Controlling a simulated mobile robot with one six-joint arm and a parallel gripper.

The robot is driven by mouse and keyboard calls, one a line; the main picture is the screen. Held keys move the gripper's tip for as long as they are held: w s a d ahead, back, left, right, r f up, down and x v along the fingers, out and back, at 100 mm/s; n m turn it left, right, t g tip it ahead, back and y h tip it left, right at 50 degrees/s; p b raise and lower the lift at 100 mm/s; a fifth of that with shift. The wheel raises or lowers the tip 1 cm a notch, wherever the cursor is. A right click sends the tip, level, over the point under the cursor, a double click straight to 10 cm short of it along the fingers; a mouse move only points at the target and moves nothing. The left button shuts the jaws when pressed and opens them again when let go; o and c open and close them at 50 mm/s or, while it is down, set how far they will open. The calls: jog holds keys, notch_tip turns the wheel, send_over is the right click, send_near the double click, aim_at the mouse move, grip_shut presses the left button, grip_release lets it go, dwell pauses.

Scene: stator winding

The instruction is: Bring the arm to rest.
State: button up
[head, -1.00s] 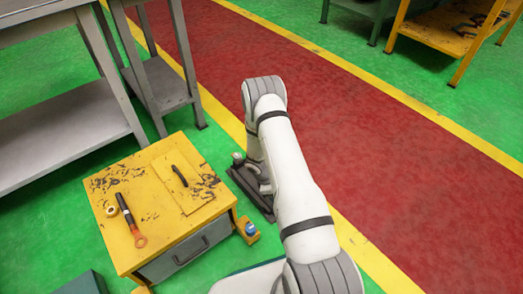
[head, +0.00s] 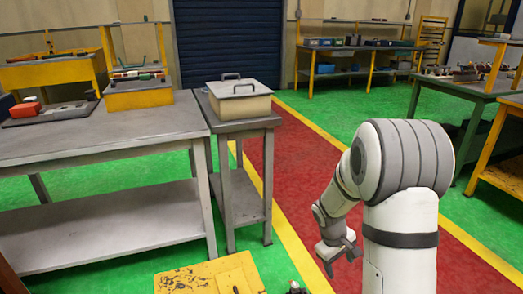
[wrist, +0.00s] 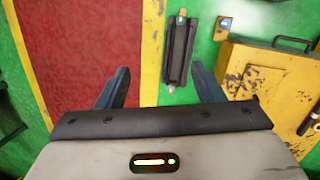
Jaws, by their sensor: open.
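My gripper (head: 338,250) hangs at the end of my folded white arm, right of centre in the head view, above the red floor lane. In the wrist view my gripper (wrist: 160,92) points down at the floor with its two dark fingers wide apart. Nothing is between the fingers. Below it, a dark elongated object (wrist: 178,55) lies beside the yellow floor line, apart from the fingers.
A yellow cabinet (head: 212,280) stands at the bottom of the head view; its top (wrist: 270,80) shows in the wrist view. A grey workbench (head: 120,135) and a side table with a lidded box (head: 240,102) stand left. The red lane (head: 295,150) is clear.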

jog(key=s+a+r+m+t+y+p, duration=0.1)
jog(key=s+r+p, duration=0.4)
jog(key=r, duration=0.7)
jog(key=s+a+r+m+t+y+p, duration=0.1)
jog(key=s+a+r+m+p, duration=0.2)
jog(key=r, duration=0.9)
jog(key=s+a+r+m+y+p, duration=0.1)
jog(key=s+a+r+p, duration=0.2)
jog(key=s+r+p, duration=0.5)
jog(key=s+r, duration=0.4)
jog(key=shift+a+m+t, duration=0.3)
jog(key=shift+m+t, duration=0.1)
